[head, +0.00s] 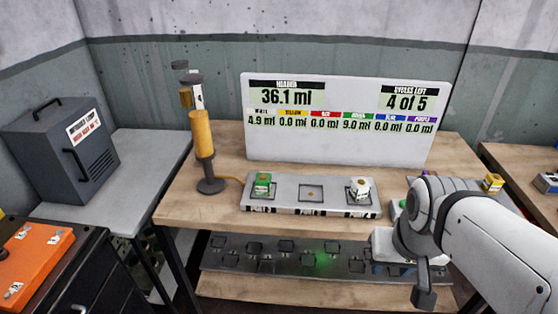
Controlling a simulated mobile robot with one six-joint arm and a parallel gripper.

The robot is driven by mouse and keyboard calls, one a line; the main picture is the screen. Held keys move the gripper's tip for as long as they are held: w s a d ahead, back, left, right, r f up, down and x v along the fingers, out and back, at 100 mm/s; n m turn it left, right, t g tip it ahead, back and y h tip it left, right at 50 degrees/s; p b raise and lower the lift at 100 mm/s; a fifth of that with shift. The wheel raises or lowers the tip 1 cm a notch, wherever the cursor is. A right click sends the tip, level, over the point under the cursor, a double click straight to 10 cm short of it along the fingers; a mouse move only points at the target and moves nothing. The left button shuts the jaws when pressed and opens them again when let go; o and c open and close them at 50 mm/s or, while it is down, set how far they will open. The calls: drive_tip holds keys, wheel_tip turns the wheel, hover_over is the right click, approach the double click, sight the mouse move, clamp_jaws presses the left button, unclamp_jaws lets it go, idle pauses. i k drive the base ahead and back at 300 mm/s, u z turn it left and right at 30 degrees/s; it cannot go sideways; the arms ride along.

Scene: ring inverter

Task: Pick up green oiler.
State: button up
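The green oiler (262,184), a small green block-like container with a light-coloured part on its top, stands upright in the leftmost slot of a grey port tray (286,205) on the wooden bench. My arm comes in from the right side of the picture. My gripper (424,295) points down at the lower right, in front of the bench and well to the right of the green oiler, apart from it. Only a dark finger part shows, so its opening cannot be made out.
A white oiler (360,188) stands in the tray's right slot; the middle slot is empty. A yellow cylinder on a stand (203,135) rises left of the tray. A white display board (338,120) stands behind. A yellow oiler (492,183) is at the right. A dark shelf lies below.

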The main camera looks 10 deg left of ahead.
sight(263, 184)
drive_tip(key=u, duration=0.75)
drive_tip(key=i, duration=1)
drive_tip(key=z, duration=0.3)
